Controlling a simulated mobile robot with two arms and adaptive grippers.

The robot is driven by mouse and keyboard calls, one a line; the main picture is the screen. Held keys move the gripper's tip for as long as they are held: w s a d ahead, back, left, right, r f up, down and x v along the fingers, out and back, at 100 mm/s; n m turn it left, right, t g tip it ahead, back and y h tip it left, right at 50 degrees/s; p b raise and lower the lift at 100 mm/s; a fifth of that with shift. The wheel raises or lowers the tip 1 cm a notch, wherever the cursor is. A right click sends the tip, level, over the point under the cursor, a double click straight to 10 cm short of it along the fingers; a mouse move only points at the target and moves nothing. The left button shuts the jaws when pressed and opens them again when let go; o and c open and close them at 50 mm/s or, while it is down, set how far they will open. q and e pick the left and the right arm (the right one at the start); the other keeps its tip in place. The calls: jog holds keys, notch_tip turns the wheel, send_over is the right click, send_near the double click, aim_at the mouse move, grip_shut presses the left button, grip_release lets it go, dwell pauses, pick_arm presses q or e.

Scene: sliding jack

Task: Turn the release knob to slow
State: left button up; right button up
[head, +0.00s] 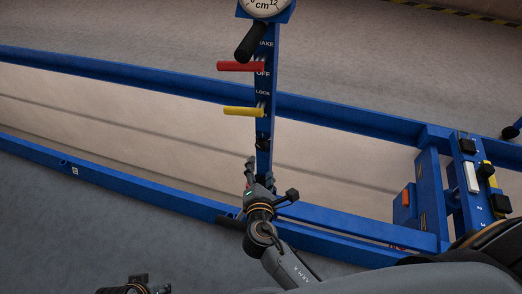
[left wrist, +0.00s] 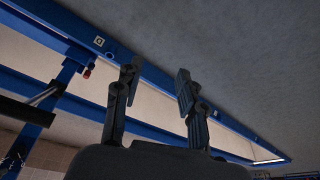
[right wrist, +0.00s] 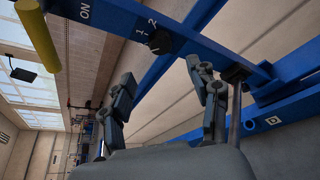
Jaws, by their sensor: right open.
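The release knob is a small black knob (right wrist: 158,42) on the blue post, beside the marks 1 and 2 in the right wrist view. In the head view it is a small dark shape (head: 262,143) low on the post, below the yellow lever. My right gripper (right wrist: 162,74) is open and empty, with the knob ahead between the lines of its fingers, apart from them. It also shows in the head view (head: 259,180) just below the knob. My left gripper (left wrist: 157,75) is open and empty; part of it shows at the head view's bottom edge.
The blue post (head: 264,125) carries a yellow lever (head: 243,111), a red lever (head: 240,66), a black handle (head: 250,42) and a gauge (head: 264,4). Long blue rails (head: 120,187) run across. A blue unit with switches (head: 472,178) stands at right. A dark rod (right wrist: 234,110) stands beside my right finger.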

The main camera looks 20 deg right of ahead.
aim_at(261, 147)
pick_arm(q)
jog(key=b+v, duration=0.1)
jog(key=v, duration=0.5)
jog(key=shift+w+a+b, duration=0.1)
jog(key=shift+b, duration=0.2)
pick_arm(e)
jog(key=x, duration=1)
jog(key=shift+c, duration=0.3)
jog(key=c, duration=1.1)
